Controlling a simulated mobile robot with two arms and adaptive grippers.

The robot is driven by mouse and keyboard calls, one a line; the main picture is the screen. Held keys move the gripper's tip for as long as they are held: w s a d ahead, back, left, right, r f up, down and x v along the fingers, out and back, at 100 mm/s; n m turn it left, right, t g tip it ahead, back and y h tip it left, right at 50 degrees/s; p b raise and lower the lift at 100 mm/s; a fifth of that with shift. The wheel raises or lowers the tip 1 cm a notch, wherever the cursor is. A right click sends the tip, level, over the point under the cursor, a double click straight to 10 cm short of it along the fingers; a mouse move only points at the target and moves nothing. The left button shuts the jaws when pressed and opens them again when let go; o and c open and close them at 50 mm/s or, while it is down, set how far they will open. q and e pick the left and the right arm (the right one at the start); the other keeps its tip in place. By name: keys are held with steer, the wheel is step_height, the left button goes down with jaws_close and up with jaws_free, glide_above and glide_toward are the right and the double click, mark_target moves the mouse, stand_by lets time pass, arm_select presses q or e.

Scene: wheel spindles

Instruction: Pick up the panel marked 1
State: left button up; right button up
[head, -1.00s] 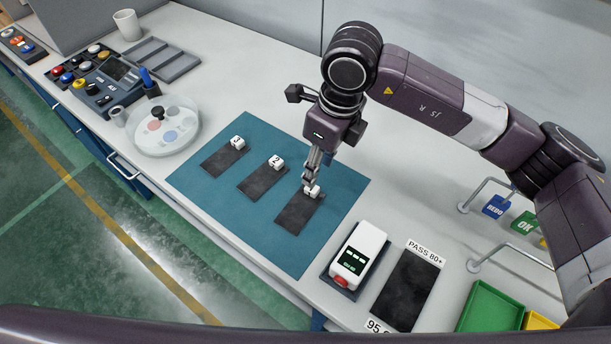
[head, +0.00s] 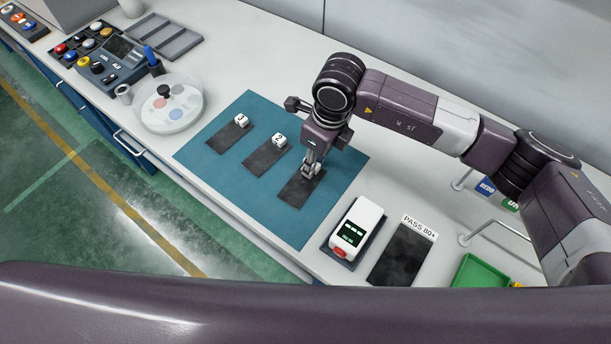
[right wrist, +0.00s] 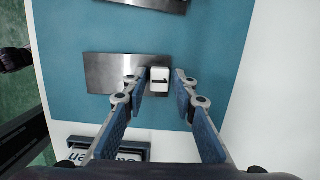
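A dark flat panel (head: 298,192) lies on the teal mat (head: 218,187), the one nearest the scale. The white block at its end is mostly hidden by my right gripper (head: 311,173) in the head view, and its number cannot be read there. In the right wrist view the white block (right wrist: 160,79) sits between the two fingers of my right gripper (right wrist: 161,88), with a small gap on each side. The fingers are open. Two similar panels lie further left, marked 2 (head: 266,160) and 3 (head: 228,137).
A white device with a green display (head: 356,226) and a dark pad (head: 403,254) by a "PASS 80+" label stand right of the mat. A green tray (head: 478,271) is beyond. A round dish (head: 171,108) and button console (head: 112,62) are left.

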jaws_close()
steer(key=shift+r, duration=0.15)
